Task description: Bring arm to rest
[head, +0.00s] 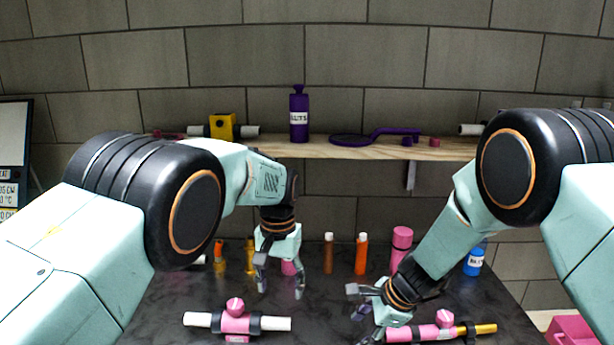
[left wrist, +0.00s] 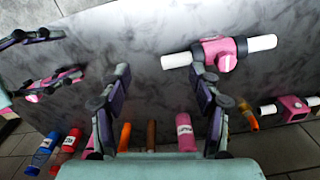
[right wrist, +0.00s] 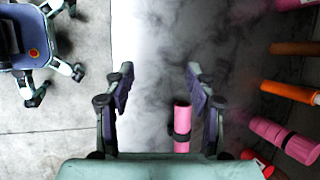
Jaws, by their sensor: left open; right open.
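My left gripper (head: 280,288) hangs open and empty, fingers down, above the dark table behind the left pink filter housing. It also shows open in the left wrist view (left wrist: 161,78). My right gripper (head: 360,312) is open near the front of the table, left of the right pink filter housing. In the right wrist view its fingers (right wrist: 158,75) are apart with nothing gripped. The left pink housing (head: 237,322) has white pipe ends and lies on the table.
The dark marbled table (head: 180,300) holds an orange tube (head: 361,254), a pink bottle (head: 402,242) and a blue bottle (head: 475,259) along its back. A wooden shelf (head: 360,149) above carries a purple bottle (head: 299,114) and a yellow block (head: 223,127). A pink crate (head: 572,331) stands at the right.

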